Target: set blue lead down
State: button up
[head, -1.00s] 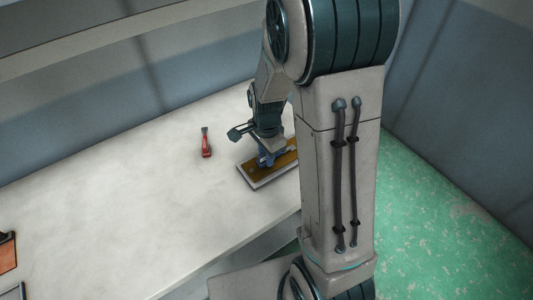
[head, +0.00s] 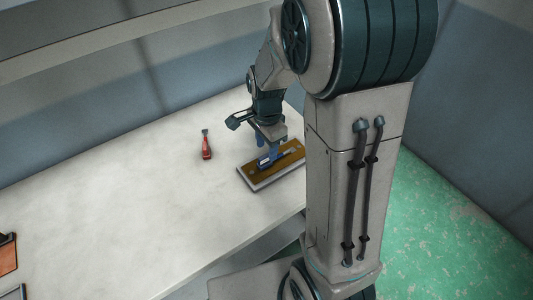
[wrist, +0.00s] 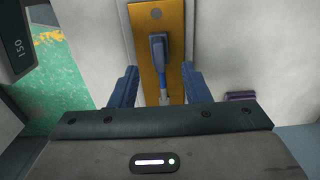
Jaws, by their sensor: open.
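The blue lead (head: 266,161) lies on the yellow-brown face of a flat, pale-edged tray (head: 256,187) near the table's right end. In the wrist view the lead (wrist: 158,48) has a dark blue head, and a thinner part runs from it toward my gripper. My gripper (head: 270,144) is just above the lead, pointing down. In the wrist view its two blue fingers (wrist: 159,70) stand apart on either side of the lead, with clear gaps. My gripper is open and holds nothing.
A red-handled tool (head: 206,146) lies on the white table (head: 120,195) left of the tray. Dark items with orange (head: 7,256) sit at the table's far left edge. The table between them is clear. A wall runs behind the table.

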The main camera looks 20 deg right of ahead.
notch_tip(320, 180, up, 6)
jog(key=s+r+n+t, duration=0.1)
jog(key=s+r+n, duration=0.1)
jog(key=s+n, duration=0.5)
jog(key=s+r+n+t, duration=0.1)
jog(key=s+r+n, duration=0.2)
jog(key=s+n, duration=0.4)
jog(key=shift+r+t, duration=0.3)
jog(key=shift+t, duration=0.1)
jog(key=shift+w, duration=0.1)
dwell(0.4)
